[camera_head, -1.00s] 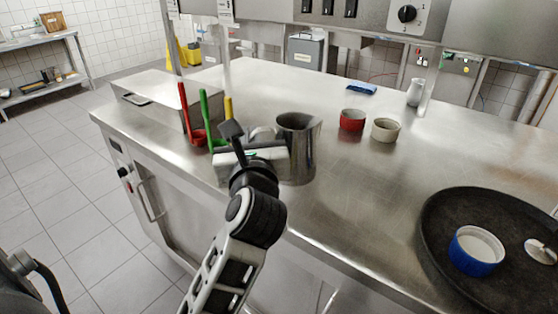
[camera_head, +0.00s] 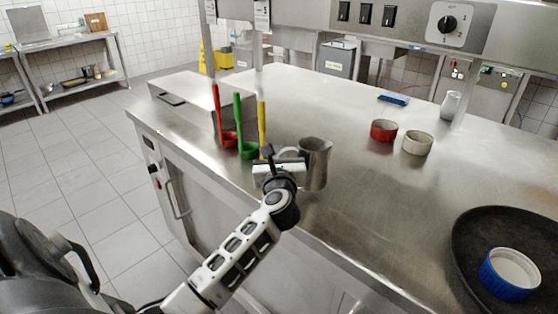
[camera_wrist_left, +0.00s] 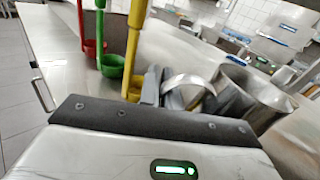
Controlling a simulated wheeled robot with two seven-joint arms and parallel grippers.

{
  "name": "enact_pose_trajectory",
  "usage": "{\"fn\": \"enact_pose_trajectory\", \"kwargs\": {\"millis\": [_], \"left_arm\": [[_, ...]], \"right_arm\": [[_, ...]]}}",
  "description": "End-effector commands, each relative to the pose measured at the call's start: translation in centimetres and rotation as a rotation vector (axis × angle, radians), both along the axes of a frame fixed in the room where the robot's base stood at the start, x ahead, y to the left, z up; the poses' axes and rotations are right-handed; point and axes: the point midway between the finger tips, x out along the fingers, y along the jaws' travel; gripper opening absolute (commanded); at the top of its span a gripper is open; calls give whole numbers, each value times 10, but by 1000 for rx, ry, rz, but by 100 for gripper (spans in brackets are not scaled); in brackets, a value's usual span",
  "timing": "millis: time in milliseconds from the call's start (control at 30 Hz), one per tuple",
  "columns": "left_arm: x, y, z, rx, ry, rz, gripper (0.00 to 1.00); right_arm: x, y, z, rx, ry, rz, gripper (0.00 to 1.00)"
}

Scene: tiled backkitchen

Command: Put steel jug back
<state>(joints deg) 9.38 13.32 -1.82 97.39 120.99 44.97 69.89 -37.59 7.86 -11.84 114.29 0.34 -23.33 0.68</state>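The steel jug (camera_head: 316,168) is upright near the front edge of the steel counter, right of the ladles. In the left wrist view its open-topped body (camera_wrist_left: 245,95) is at the right, with its looped handle towards me. My left gripper (camera_head: 284,160) is at the jug's left side, shut on the handle; in the wrist view its grey fingers (camera_wrist_left: 177,97) partly hide the handle. I cannot tell whether the jug's base touches the counter. My right gripper is not in view.
Red (camera_head: 226,139), green (camera_head: 248,150) and yellow (camera_head: 262,130) ladles stand close left of the jug, by a steel box (camera_head: 185,95). Red (camera_head: 384,131) and cream (camera_head: 417,144) cups are behind right. The counter between is clear.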

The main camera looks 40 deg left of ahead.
Motion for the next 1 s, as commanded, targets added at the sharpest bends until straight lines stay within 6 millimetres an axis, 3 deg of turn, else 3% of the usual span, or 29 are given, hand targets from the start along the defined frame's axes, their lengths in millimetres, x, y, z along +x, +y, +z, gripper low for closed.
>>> {"fn": "enact_pose_trajectory", "kwargs": {"millis": [100,467,500,567,867,1000], "left_arm": [[0,0,-13,3,0,0,0],[0,0,-17,0,-3,0,0],[0,0,-17,0,0,0,16],[0,0,-17,0,0,0,27],[-1,-1,-15,0,0,0,27],[-12,-11,-18,-3,2,-1,27]], "right_arm": [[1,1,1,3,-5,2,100],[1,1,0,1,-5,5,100],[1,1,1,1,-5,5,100],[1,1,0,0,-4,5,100],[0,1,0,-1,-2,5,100],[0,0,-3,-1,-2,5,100]]}}
